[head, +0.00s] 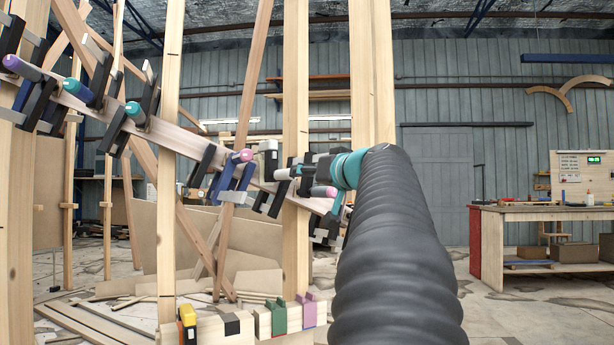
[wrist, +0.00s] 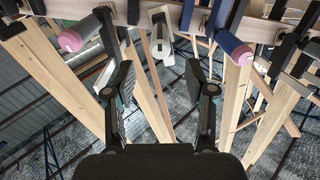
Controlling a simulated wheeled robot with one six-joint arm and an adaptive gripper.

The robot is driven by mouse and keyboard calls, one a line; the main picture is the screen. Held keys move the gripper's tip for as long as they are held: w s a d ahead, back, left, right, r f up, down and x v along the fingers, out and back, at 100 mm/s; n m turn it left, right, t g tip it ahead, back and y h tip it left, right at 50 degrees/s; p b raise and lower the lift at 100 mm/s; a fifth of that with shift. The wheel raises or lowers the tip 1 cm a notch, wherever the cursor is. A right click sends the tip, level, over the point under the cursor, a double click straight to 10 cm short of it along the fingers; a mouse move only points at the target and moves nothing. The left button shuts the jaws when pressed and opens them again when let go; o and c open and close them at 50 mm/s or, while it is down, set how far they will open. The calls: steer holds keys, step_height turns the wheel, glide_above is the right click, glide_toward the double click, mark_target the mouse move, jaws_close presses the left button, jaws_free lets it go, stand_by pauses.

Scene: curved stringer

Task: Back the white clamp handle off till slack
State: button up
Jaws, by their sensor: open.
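The white clamp handle (wrist: 160,42) shows in the wrist view, pointing toward my gripper from a clamp on the wooden stringer (wrist: 275,30). My gripper (wrist: 160,78) is open, one black finger on each side of the handle's line. The handle's near end lies around the fingertips, with a gap on both sides. I cannot tell how deep it sits between the pads. In the head view my gripper (head: 288,166) is at the stringer, small and partly merged with the dark clamps. The white handle (head: 282,174) shows there as a short pale piece.
In the head view, several teal and purple clamps line the sloping stringer. Wooden posts (head: 296,110) stand around it. A workbench (head: 545,212) is far right.

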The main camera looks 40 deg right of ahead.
steer(key=s, duration=0.3)
steer(key=shift+s+a, duration=0.3)
steer(key=shift+s, duration=0.1)
stand_by(0.4)
